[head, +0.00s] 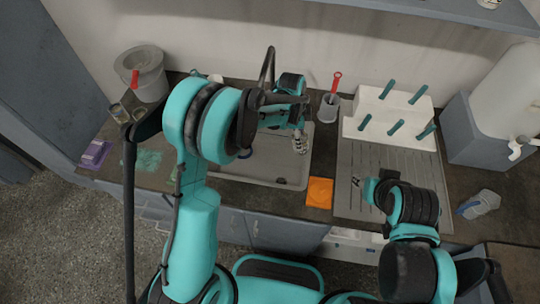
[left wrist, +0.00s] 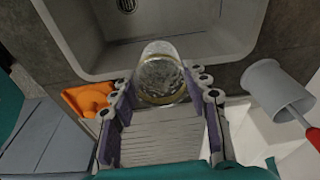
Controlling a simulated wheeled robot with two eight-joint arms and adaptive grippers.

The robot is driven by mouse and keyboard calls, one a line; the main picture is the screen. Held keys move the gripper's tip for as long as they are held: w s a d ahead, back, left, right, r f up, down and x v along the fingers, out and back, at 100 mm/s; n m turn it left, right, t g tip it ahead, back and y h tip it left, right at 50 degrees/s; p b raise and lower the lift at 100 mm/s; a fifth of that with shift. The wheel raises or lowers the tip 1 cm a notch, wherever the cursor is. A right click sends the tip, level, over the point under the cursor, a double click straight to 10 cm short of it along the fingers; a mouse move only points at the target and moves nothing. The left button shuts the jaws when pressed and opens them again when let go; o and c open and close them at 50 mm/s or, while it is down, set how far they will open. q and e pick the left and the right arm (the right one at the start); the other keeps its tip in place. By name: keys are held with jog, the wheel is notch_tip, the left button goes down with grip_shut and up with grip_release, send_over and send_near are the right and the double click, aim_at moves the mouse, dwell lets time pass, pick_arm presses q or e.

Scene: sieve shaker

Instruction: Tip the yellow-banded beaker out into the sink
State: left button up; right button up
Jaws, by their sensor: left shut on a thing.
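The yellow-banded beaker (left wrist: 161,75) is clear glass with a yellowish band low on its side. In the left wrist view it sits between the fingers of my left gripper (left wrist: 163,98), which is shut on it. In the head view my left gripper (head: 300,142) hangs near the right end of the sink, and I cannot make out the beaker clearly there. The grey sink (head: 270,160) is partly covered by my left arm; its basin and drain show beyond the beaker in the wrist view (left wrist: 190,35). My right gripper (head: 388,177) is over the draining board, its fingers unclear.
A grey cup (head: 328,108) with a red-handled brush stands behind. A white peg rack (head: 390,115) stands behind the ribbed draining board (head: 350,205). A tap (head: 268,65) rises behind the sink.

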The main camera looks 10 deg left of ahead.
pick_arm(q)
jog(key=shift+a+f+h, duration=0.3)
jog(key=shift+s+a+f+h+b, duration=0.2)
jog(key=shift+a+f+h+b, duration=0.1)
jog(key=shift+a+h+b, duration=0.4)
jog(key=a+f+t+h+b, duration=0.1)
jog(key=a+f+h+b, duration=0.2)
jog(key=f+b, duration=0.3)
jog(key=shift+s+a+h+b, duration=0.2)
jog(key=shift+s+h+b, duration=0.25)
jog(key=shift+h, duration=0.15)
jog(key=shift+w+a+f, duration=0.1)
jog(key=shift+f, duration=0.05)
jog(key=shift+a+t+h+b, duration=0.15)
jog(key=shift+t+h+b, duration=0.15)
jog(key=shift+h, duration=0.1)
